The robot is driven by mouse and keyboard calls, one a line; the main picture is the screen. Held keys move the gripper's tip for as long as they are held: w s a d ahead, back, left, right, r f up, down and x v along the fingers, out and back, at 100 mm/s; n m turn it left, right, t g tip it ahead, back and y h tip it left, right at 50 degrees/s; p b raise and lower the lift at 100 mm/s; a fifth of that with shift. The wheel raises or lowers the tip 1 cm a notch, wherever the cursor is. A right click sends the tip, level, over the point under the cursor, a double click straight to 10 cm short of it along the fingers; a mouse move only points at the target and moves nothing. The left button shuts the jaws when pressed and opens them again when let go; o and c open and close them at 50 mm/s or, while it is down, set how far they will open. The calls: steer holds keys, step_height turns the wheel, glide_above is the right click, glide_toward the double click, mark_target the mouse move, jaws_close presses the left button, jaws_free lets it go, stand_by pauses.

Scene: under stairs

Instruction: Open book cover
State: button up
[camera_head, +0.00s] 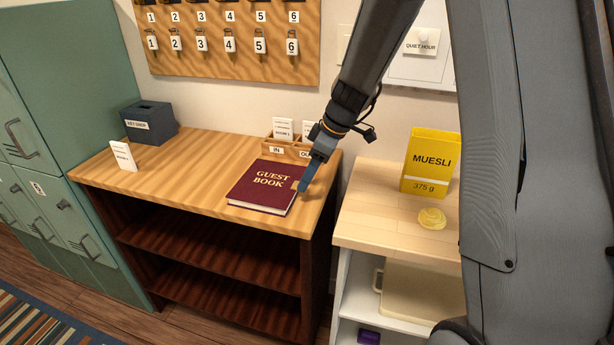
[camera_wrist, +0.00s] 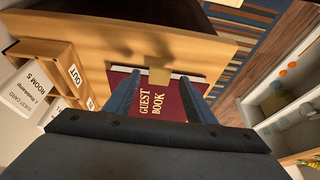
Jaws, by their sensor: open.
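A dark red guest book (camera_head: 264,187) lies closed and flat near the front right of the wooden desk top (camera_head: 188,158). Its gold lettering faces up. A tan tab (camera_wrist: 159,76) sticks out from the cover's edge and also shows in the head view (camera_head: 295,186). My gripper (camera_head: 304,187) is at the book's right edge, pointing down. In the wrist view my gripper (camera_wrist: 162,88) is open, with one blue finger on each side of the tab and the book (camera_wrist: 158,103) between and below them. Whether the fingers touch the book cannot be told.
A wooden IN/OUT tray (camera_head: 285,149) with cards stands behind the book. A key drop box (camera_head: 149,123) and a white card (camera_head: 123,155) are at the left. A lower shelf unit at the right holds a yellow muesli box (camera_head: 431,162) and a yellow round item (camera_head: 432,218). A gap separates it from the desk.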

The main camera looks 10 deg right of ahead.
steer(key=shift+x, duration=0.9)
jaws_close()
stand_by(0.9)
